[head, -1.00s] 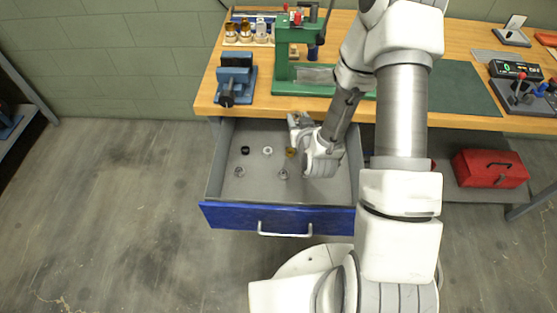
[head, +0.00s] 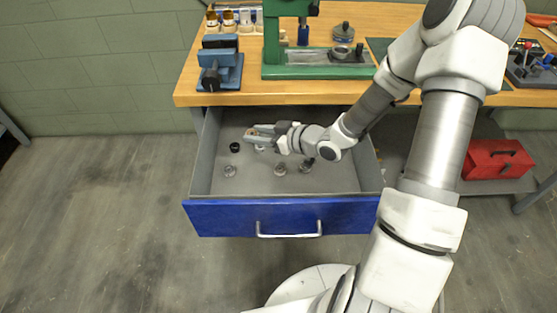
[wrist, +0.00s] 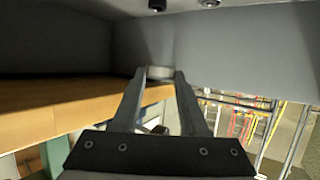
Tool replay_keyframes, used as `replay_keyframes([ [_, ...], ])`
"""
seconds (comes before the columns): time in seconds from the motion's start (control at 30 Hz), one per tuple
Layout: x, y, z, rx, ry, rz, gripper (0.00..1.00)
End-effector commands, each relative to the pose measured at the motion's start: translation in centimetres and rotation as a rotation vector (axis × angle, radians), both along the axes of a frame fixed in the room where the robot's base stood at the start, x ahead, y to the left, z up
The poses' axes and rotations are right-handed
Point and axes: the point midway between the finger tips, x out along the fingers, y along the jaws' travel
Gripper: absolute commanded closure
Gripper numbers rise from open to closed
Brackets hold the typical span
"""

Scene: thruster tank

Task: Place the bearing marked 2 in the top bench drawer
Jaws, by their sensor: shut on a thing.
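The top bench drawer (head: 260,217), with a blue front, stands open under the bench. My gripper (head: 250,133) is inside the drawer's outline near its back, fingers pointing left. In the wrist view my gripper (wrist: 160,76) is shut on a small grey ring-like piece (wrist: 159,72) between its fingertips, seen edge-on. No mark 2 can be read on it, so I cannot tell which bearing it is. Whether it touches the drawer floor is unclear.
Several small parts lie in the drawer: a black ring (head: 234,147), a pale ring (head: 260,148) partly hidden by my gripper, and grey pieces (head: 229,170) nearer the front. The wooden bench top (head: 390,15) carries a blue vise (head: 220,65) and a green press (head: 270,45).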

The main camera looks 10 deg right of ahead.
Motion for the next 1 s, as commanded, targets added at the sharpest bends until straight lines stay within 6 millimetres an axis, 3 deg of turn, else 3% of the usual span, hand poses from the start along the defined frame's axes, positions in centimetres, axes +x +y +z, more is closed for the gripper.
replay_keyframes([
  [0.2,0.0,0.1,-4.5,0.004,0.004,0.002,1.0],
  [0.47,0.0,0.0,-6.6,0.003,0.001,0.001,1.0],
  [0.63,0.0,0.1,-9.2,0.003,0.003,0.001,1.0],
  [1.0,0.0,0.0,-9.7,0.001,0.0,0.001,1.0],
])
